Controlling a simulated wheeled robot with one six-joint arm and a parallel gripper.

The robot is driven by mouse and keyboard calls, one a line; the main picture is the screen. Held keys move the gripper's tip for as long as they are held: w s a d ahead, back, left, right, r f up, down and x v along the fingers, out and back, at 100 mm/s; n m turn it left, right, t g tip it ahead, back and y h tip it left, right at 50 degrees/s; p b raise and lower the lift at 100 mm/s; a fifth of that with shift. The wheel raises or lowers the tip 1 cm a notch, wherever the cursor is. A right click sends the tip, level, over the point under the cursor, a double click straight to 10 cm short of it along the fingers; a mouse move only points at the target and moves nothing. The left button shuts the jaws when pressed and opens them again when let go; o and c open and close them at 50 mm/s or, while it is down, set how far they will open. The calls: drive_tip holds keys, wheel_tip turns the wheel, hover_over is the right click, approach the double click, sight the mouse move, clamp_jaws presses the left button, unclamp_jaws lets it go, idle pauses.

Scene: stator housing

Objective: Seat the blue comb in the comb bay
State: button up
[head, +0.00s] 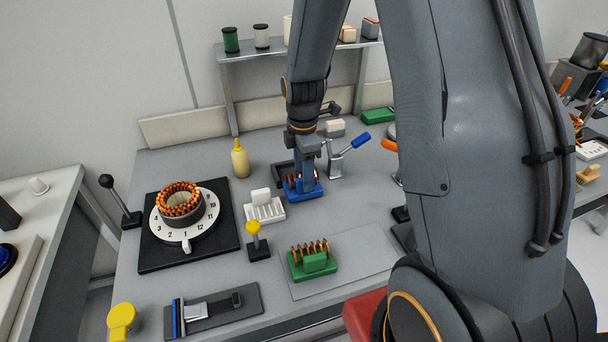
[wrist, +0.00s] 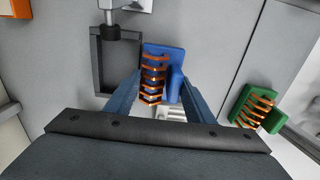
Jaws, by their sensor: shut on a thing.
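The blue comb (head: 313,189) carries a row of copper coils. It also shows in the wrist view (wrist: 175,83). My gripper (head: 306,181) is shut on it, with one finger at each side in the wrist view (wrist: 161,88). The comb bay looks to be the dark rectangular frame (wrist: 96,65) with an empty grey floor. The comb lies to the right of the frame in the wrist view, near or over its right wall. In the head view the frame (head: 281,172) is partly hidden behind the comb and gripper. I cannot tell the comb's height above the table.
A toggle clamp with a blue handle (head: 360,140) stands beside the frame; its black tip (wrist: 111,32) is at the frame's edge. A white slotted block (head: 265,211) is close by. A green comb (head: 314,263) lies nearer the front. A numbered dial (head: 176,232) stands left.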

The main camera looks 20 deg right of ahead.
drive_tip(key=shift+w+b, duration=0.5)
drive_tip(key=shift+w, duration=2.15)
drive_tip(key=shift+w+b, duration=0.3)
drive_tip(key=shift+w, duration=0.85)
drive_tip(key=o, duration=2.1)
drive_tip(key=shift+r, duration=0.15)
wheel_tip(320, 180, up, 3)
drive_tip(key=shift+r+p, duration=0.1)
drive_tip(key=shift+p, duration=1.15)
